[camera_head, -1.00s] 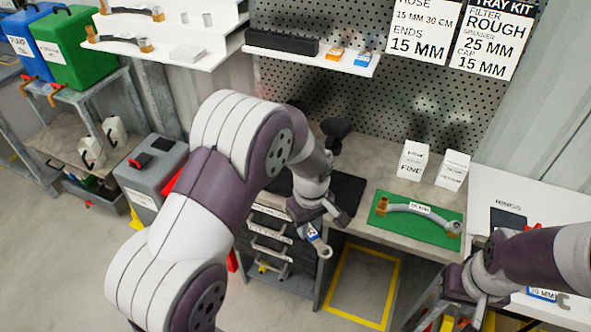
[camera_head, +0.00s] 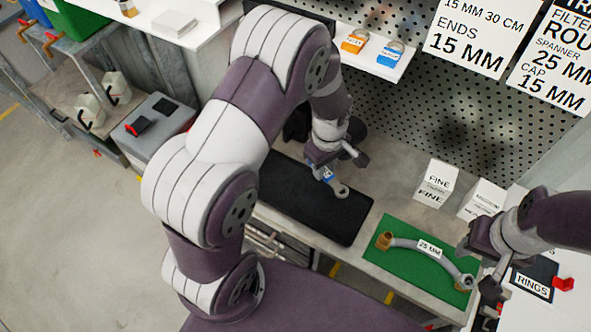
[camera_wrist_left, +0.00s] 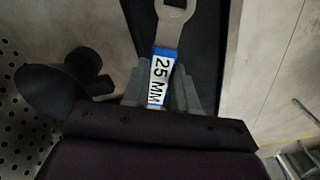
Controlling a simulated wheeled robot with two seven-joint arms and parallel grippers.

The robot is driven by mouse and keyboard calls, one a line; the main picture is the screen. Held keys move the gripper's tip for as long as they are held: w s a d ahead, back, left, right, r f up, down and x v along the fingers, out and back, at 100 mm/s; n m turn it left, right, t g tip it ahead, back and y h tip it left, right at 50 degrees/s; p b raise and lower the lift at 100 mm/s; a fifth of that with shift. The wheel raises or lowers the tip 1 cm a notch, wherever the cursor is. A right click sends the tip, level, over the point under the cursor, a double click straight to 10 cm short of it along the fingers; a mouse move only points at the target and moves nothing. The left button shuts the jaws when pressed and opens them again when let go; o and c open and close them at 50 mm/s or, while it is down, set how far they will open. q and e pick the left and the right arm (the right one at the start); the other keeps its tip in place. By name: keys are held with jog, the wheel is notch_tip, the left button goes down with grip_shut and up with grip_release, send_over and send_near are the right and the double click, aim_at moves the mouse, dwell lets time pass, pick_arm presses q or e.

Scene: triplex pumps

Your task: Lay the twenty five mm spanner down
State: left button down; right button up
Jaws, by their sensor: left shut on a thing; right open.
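The 25 mm spanner (camera_head: 334,183) is a grey metal spanner with a blue band and a white label. In the left wrist view the spanner (camera_wrist_left: 175,28) points away from the wrist, and its label reads "25 MM". My left gripper (camera_head: 325,172) is shut on its labelled handle and holds it over the black mat (camera_head: 300,200) on the bench. The wrist view also shows the left gripper's fingers (camera_wrist_left: 162,85) on both sides of the label. Whether the spanner touches the mat is hard to tell. My right gripper (camera_head: 478,268) is open at the right, near the green mat.
A hose labelled 25 MM (camera_head: 430,249) with brass ends lies on the green mat (camera_head: 395,262). White boxes (camera_head: 434,184) stand behind it. A dark round-headed object (camera_wrist_left: 50,92) stands beside the black mat. Padlock-like orange and blue items sit on the shelf (camera_head: 375,62).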

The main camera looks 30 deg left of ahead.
pick_arm(q)
jog(key=p, duration=0.1)
send_over(291, 189)
jog(key=f, duration=0.3)
jog(key=shift+d+f, duration=0.25)
jog(key=shift+d, duration=0.1)
jog(key=shift+w+a+f+p, duration=0.1)
jog(key=shift+a+f+p, duration=0.15)
jog(key=shift+f, duration=0.25)
jog(key=shift+w+a+f+p, duration=0.1)
jog(key=shift+a+f, duration=0.1)
jog(key=shift+f, duration=0.3)
notch_tip(291, 189, down, 3)
jog(key=shift+s+r, duration=0.15)
jog(key=shift+r, duration=0.05)
jog(key=shift+s+f, duration=0.1)
jog(key=shift+f, duration=0.25)
jog(key=c, duration=0.9)
grip_release()
pick_arm(e)
jog(key=r, duration=0.2)
jog(key=shift+s+r, duration=0.4)
pick_arm(q)
jog(key=shift+r, duration=0.15)
pick_arm(e)
jog(key=shift+r, duration=0.1)
